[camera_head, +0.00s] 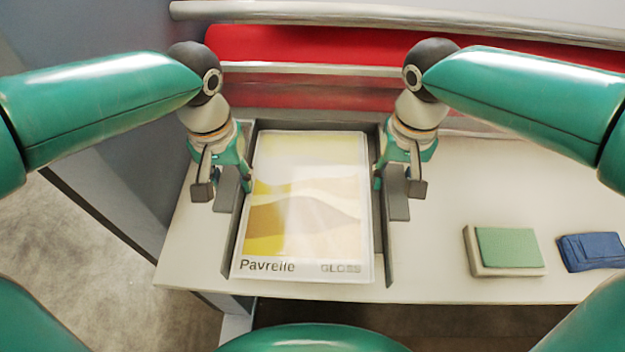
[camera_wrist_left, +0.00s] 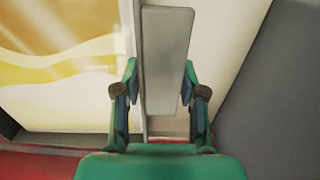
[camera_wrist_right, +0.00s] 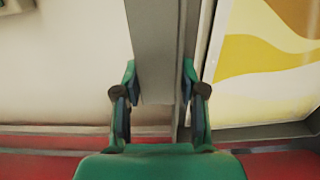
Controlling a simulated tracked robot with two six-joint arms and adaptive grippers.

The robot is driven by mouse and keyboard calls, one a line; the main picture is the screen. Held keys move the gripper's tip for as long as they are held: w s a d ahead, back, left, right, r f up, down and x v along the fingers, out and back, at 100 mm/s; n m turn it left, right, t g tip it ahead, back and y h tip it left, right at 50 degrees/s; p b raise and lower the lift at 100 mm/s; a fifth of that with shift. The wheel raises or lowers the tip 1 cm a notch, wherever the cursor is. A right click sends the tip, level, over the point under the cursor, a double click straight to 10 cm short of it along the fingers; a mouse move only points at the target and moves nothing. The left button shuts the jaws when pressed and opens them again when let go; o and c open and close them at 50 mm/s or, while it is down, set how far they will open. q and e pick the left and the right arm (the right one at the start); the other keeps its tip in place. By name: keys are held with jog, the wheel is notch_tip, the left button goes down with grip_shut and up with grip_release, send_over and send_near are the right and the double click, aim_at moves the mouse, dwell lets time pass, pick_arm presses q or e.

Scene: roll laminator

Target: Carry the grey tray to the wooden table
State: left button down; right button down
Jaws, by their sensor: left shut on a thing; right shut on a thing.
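The grey tray (camera_head: 391,248) lies in the middle of the pale worktop, in front of the red roller. A yellow and white sheet (camera_head: 305,205) marked "Pavrelle GLOSS" lies in it. My left gripper (camera_head: 225,180) is shut on the tray's left side. In the left wrist view its fingers stand on either side of a grey upright part of the tray (camera_wrist_left: 167,60). My right gripper (camera_head: 397,182) is shut on the tray's right side, and the right wrist view shows the same grip (camera_wrist_right: 155,50). I cannot make out a wooden table.
A green-topped pad (camera_head: 508,247) and a folded blue cloth-like thing (camera_head: 590,252) lie on the worktop (camera_head: 500,190) at the right. The red roller (camera_head: 310,45) and metal bars (camera_head: 310,69) stand behind the tray. A dark grey wall (camera_head: 120,170) rises at the left.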

pick_arm(q)
jog(key=shift+s+a+f, duration=0.1)
jog(key=shift+s+f, duration=0.05)
jog(key=shift+f, duration=0.05)
pick_arm(e)
jog(key=shift+r, duration=0.1)
